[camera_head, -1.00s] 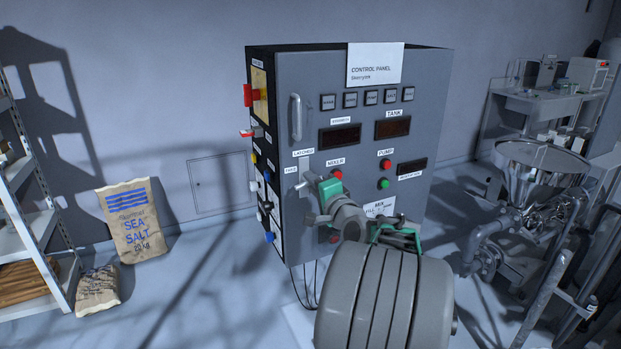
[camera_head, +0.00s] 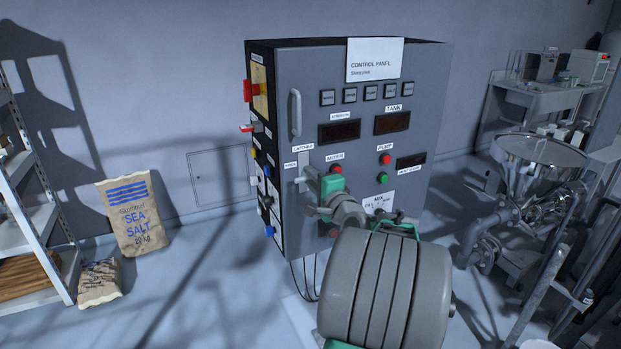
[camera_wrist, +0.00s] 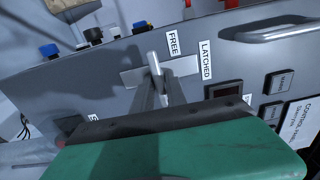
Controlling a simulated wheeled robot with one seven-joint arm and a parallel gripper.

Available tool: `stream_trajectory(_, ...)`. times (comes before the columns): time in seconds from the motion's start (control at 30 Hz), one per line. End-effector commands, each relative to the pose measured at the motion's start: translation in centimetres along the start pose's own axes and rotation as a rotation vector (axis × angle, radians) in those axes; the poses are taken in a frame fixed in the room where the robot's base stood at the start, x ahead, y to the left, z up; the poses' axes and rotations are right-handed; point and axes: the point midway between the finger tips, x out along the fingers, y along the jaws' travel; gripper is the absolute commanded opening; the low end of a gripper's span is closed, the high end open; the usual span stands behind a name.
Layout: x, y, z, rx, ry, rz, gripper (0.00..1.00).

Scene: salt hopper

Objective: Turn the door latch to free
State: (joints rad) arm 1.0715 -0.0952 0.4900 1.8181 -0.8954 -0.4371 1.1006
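The door latch is a pale metal lever (camera_wrist: 153,64) on a light plate (camera_head: 304,163) on the grey control cabinet's door (camera_head: 355,75). In the wrist view, the lever stands across the plate (camera_wrist: 186,67), with the labels FREE (camera_wrist: 173,43) and LATCHED (camera_wrist: 206,59) beside it. My gripper (camera_head: 311,184) is at the latch in the head view. In the wrist view, its two narrow fingers (camera_wrist: 160,92) reach to the lever's base and lie close together. I cannot tell whether they grip the lever. My gripper partly hides the latch's lower part.
A fixed door handle (camera_head: 296,114) is above the latch. Mixer and pump buttons (camera_head: 383,168) are to its right. Coloured knobs and a red switch (camera_head: 250,91) stick out from the cabinet's left side. A steel hopper (camera_head: 540,150) stands at right, salt sacks (camera_head: 138,215) at left.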

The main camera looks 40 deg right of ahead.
Motion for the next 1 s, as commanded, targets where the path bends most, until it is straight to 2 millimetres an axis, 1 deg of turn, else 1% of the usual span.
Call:
stream_trajectory(0.03, 0.0, 0.0, 0.0, 0.000, 0.000, 0.000, 0.22)
stream_trajectory(0.17, 0.0, 0.0, 0.0, -0.001, 0.000, 0.000, 0.33)
stream_trajectory(0.2, 0.0, 0.0, 0.0, -0.001, 0.000, 0.000, 0.34)
stream_trajectory(0.4, 0.0, 0.0, 0.0, -0.001, 0.000, 0.000, 0.34)
stream_trajectory(0.47, -0.3, 0.0, 0.0, -0.001, 0.001, 0.000, 0.34)
stream_trajectory(0.57, -1.7, 0.1, -0.1, -0.002, 0.003, -0.001, 0.34)
stream_trajectory(0.7, -4.7, 0.2, -0.2, -0.002, 0.006, -0.002, 0.34)
stream_trajectory(0.8, -6.5, 0.2, -0.1, -0.001, 0.004, -0.001, 0.34)
stream_trajectory(0.9, -7.5, 0.1, -0.1, -0.001, 0.002, -0.001, 0.34)
stream_trajectory(1.0, -7.8, 0.1, 0.0, -0.001, 0.000, 0.000, 0.34)
